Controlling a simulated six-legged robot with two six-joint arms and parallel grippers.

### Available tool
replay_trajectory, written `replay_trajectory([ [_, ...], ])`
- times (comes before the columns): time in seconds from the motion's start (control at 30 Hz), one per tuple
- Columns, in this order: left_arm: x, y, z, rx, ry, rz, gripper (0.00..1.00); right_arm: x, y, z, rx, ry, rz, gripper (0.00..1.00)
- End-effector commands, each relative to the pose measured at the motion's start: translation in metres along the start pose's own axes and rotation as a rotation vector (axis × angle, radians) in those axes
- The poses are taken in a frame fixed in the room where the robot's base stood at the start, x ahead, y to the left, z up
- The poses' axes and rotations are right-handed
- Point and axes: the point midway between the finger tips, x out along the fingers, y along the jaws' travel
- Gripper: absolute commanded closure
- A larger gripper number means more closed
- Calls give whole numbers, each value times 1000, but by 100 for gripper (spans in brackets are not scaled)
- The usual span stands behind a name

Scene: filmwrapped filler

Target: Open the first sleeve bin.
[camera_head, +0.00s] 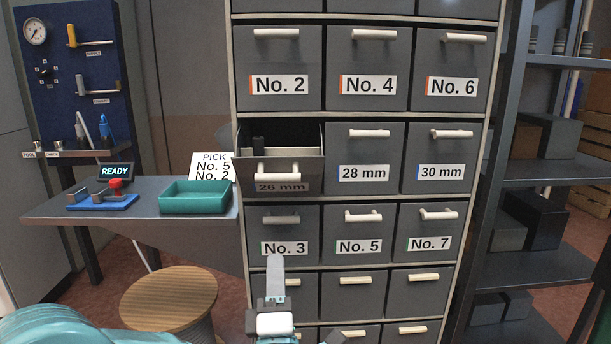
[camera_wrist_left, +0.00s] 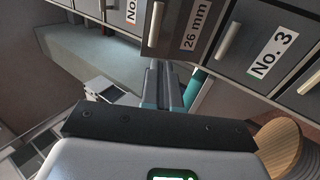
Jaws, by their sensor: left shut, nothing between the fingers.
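The 26 mm bin (camera_head: 262,172) in the left column of the grey cabinet stands pulled out. Its inside shows behind the front, with a dark cylinder-like piece (camera_head: 258,146) in it. The 28 mm bin (camera_head: 345,151) and the 30 mm bin (camera_head: 421,150) beside it are closed. My left gripper (camera_head: 275,260) is shut and empty, below the 26 mm bin and in front of the No. 3 drawer (camera_head: 301,231). In the left wrist view its fingers (camera_wrist_left: 166,72) point up close to the 26 mm bin's front (camera_wrist_left: 170,30), apart from its handle. My right gripper is not in view.
A side bench (camera_head: 80,214) at left carries a green tray (camera_head: 194,204), a blue fixture and a PICK card (camera_head: 212,165) reading No. 5, No. 2. A wooden-topped round stool (camera_head: 168,298) stands in front. Shelving (camera_head: 545,172) is at right.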

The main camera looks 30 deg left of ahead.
Motion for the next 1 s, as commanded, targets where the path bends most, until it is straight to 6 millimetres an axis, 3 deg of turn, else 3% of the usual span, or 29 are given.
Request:
replay_trajectory([
  [0.03,7,8,3,8,-7,-15,100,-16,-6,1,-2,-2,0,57],
  [0.13,11,8,7,17,-19,-31,100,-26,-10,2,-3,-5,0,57],
  [0.47,29,10,8,25,-23,-40,100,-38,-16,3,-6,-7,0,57],
  [1.0,132,8,14,23,-27,-39,100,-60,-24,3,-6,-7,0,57],
])
